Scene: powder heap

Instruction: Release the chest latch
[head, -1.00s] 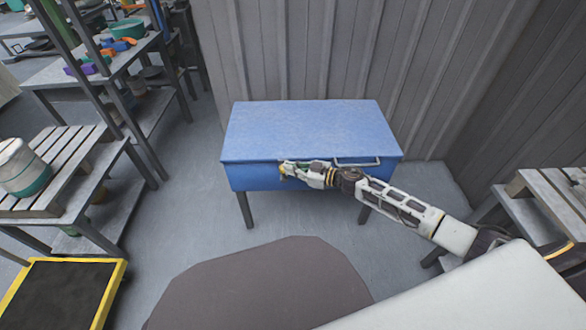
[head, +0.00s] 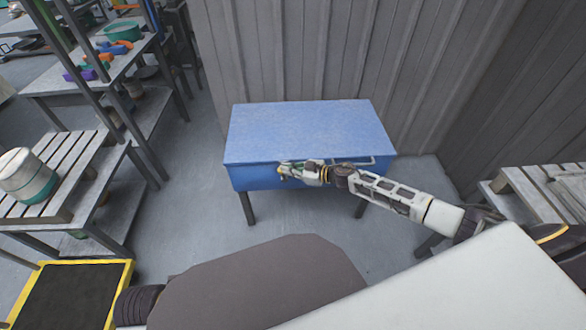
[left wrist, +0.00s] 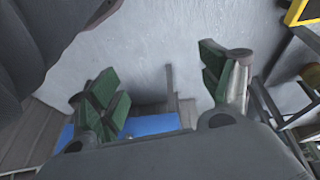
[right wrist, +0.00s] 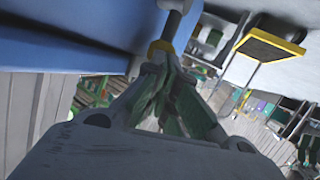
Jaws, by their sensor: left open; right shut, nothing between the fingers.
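The blue chest (head: 306,130) stands on dark legs against the back wall, its lid down. A pale handle bar (head: 372,161) shows on its front, partly behind my right arm. My right gripper (head: 284,171) is at the middle of the chest's front, just below the lid edge. In the right wrist view its green-padded fingers (right wrist: 165,95) are shut together with nothing seen between them, beside the blue chest side (right wrist: 70,40). The latch is hidden or too small to tell apart from the fingertips. My left gripper (left wrist: 168,95) is open and empty, seen only in the left wrist view.
On the left stand a slatted bench (head: 60,170) with a white and green bucket (head: 24,176), and a shelf with coloured objects (head: 92,68). Another slatted bench (head: 540,190) stands right. Floor before the chest is clear.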

